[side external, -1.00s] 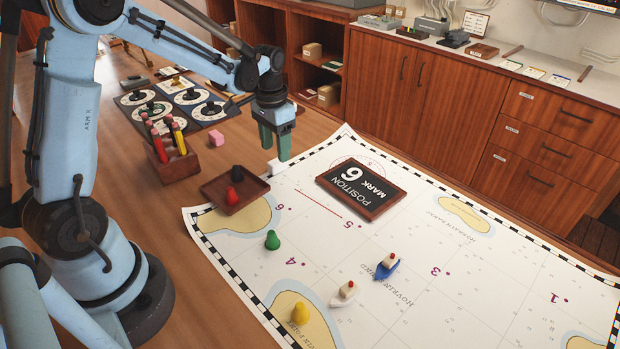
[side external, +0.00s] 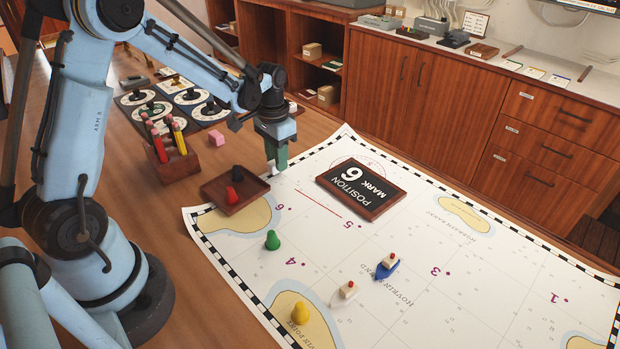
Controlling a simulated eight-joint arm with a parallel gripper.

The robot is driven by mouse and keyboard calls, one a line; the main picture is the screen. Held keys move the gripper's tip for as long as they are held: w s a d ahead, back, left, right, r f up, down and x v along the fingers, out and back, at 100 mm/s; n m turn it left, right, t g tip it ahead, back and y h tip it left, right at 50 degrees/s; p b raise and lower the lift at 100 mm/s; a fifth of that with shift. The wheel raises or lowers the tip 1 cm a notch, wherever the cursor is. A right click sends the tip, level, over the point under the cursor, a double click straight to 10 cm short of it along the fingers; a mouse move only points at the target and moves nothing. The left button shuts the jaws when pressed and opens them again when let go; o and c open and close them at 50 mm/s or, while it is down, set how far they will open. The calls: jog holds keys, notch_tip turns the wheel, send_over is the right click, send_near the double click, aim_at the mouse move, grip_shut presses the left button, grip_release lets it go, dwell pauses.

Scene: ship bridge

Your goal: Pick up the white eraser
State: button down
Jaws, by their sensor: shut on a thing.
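The white eraser (side external: 271,167) is a small white block near the upper left edge of the chart, just right of the brown wooden tray (side external: 247,203). My gripper (side external: 275,160) points down at it with green fingers, shut on the eraser. The fingers hide part of the eraser. I cannot tell whether the eraser still touches the surface.
The tray holds a black piece (side external: 238,173) and a red piece (side external: 232,195). Several pieces stand further forward.

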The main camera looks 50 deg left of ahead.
jog(key=shift+r, duration=0.1)
jog(key=shift+r, duration=0.6)
notch_tip(320, 180, up, 3)
jog(key=shift+f, duration=0.2)
jog(key=s+d+r, duration=0.3)
jog(key=d+r, duration=0.4)
jog(key=d, duration=0.4)
jog(key=shift+d, duration=0.15)
jog(key=shift+s, duration=0.1)
